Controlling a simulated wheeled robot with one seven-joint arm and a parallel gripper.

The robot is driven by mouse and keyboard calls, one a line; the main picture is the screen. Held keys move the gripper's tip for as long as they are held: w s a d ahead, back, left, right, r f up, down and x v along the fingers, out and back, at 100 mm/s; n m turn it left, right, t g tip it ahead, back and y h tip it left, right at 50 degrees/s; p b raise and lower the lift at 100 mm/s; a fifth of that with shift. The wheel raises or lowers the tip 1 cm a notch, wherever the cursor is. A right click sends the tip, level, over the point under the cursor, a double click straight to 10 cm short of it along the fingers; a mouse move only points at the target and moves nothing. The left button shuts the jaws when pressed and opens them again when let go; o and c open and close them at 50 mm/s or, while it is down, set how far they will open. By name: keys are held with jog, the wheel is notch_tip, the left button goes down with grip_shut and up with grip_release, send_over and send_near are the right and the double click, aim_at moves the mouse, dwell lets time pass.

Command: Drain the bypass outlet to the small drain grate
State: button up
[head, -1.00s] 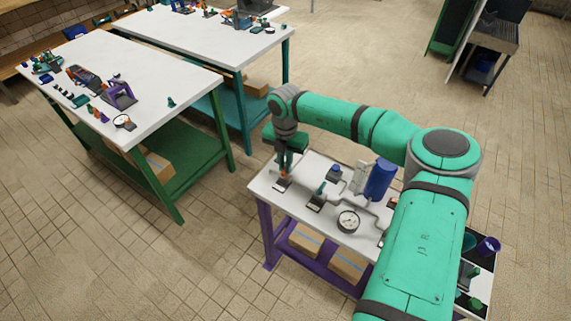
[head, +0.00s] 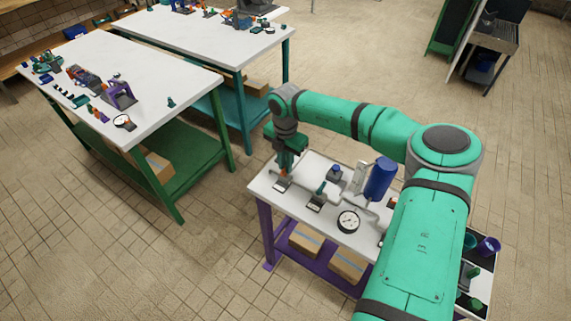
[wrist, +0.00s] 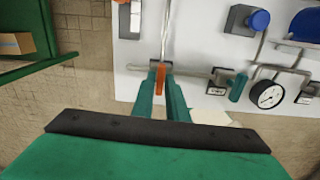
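My gripper (wrist: 161,80) reaches down over the near-left corner of the white pipe table (wrist: 190,60). Its two green fingers stand on either side of an orange valve lever (wrist: 160,77). The gap is narrow, and I cannot tell whether they press on it. In the head view the orange lever (head: 283,176) is partly hidden by my gripper (head: 287,160). A second valve, with a green lever (wrist: 238,88), stands to the right, with a round gauge (wrist: 267,95) beyond it. Grey pipes (wrist: 195,71) link them. I cannot make out any drain grate or outlet label.
A blue cylinder (head: 380,178) and a blue knob (wrist: 259,20) stand farther back on the pipe table. Cardboard boxes (head: 306,238) sit on its purple lower shelf. A larger white-topped table (head: 150,85) with small parts stands to the left, with open floor between.

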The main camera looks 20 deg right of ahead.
jog(key=shift+o, duration=1.2)
notch_tip(320, 180, up, 11)
jog(key=shift+f, duration=0.1)
